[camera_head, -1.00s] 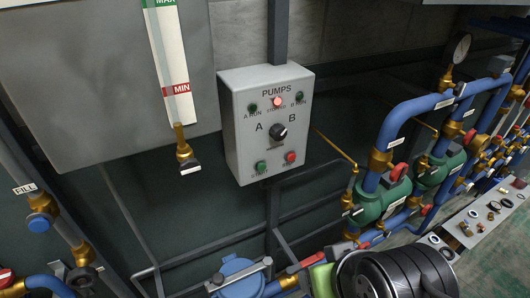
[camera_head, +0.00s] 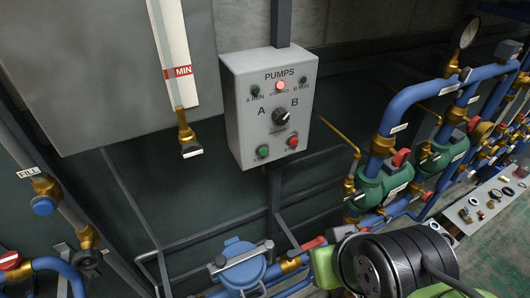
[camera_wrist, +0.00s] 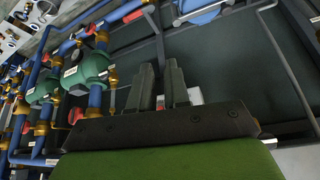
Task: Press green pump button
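The grey pump control box (camera_head: 240,120), labelled PUMPS, hangs on the wall in the upper middle of the head view. Its green button (camera_head: 262,152) is at the lower left of its face. A red button (camera_head: 293,142) is at the lower right, and a black A/B selector knob (camera_head: 281,116) sits above them. My gripper (camera_wrist: 160,65) shows in the wrist view with its two fingers a narrow gap apart and nothing seen between the tips. In the head view its fingers are hidden; my black and green arm is at the lower right, below and right of the box.
Blue pipes with green pumps (camera_head: 383,187) and red-handled valves stand right of the box. A blue-lidded unit (camera_head: 241,262) sits below it. A sight gauge (camera_head: 172,60) hangs at left. A bench (camera_head: 490,203) with small parts is at far right. Space before the box looks clear.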

